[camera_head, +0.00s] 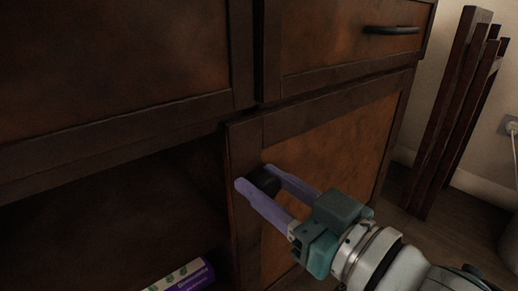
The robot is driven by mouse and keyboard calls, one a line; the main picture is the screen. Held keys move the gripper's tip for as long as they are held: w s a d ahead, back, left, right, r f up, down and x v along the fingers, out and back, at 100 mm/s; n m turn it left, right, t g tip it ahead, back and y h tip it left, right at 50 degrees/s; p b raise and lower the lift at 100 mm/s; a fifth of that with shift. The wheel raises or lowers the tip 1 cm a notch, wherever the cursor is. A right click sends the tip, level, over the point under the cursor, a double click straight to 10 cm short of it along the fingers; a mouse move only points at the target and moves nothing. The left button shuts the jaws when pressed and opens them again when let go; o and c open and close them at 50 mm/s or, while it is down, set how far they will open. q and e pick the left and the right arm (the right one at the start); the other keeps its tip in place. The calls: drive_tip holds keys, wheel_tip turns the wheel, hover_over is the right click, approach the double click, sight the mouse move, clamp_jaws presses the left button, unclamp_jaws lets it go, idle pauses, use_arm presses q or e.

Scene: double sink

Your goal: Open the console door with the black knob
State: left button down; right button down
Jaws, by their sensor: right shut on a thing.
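The console door (340,138) is a brown panel with a dark frame, at the lower right of the console. Its black knob (264,180) sits near the door's left edge. My right gripper (255,177) comes in from the lower right, with its two purple fingers on either side of the knob, shut on it. The fingers and the teal gripper body hide part of the door. Whether the door stands ajar is hard to tell. My left gripper is not in view.
A drawer with a black bar handle (391,30) is above the door. Left of the door is a dark open compartment (120,220) with a purple and white box (190,277) at its bottom. Dark wooden slats (455,110) lean by the wall at right.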

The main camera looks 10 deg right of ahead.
drive_tip(key=shift+c, duration=2.2)
unclamp_jaws()
drive_tip(key=shift+w+d, duration=0.1)
drive_tip(key=shift+d, duration=0.1)
drive_tip(key=shift+s+d+r+p, duration=0.1)
drive_tip(key=shift+s+d+p, duration=0.05)
drive_tip(key=shift+s+p, duration=0.15)
drive_tip(key=p+v, duration=0.4)
drive_tip(key=v, duration=0.5)
drive_tip(key=shift+s+d, duration=0.1)
drive_tip(key=shift+d, duration=0.05)
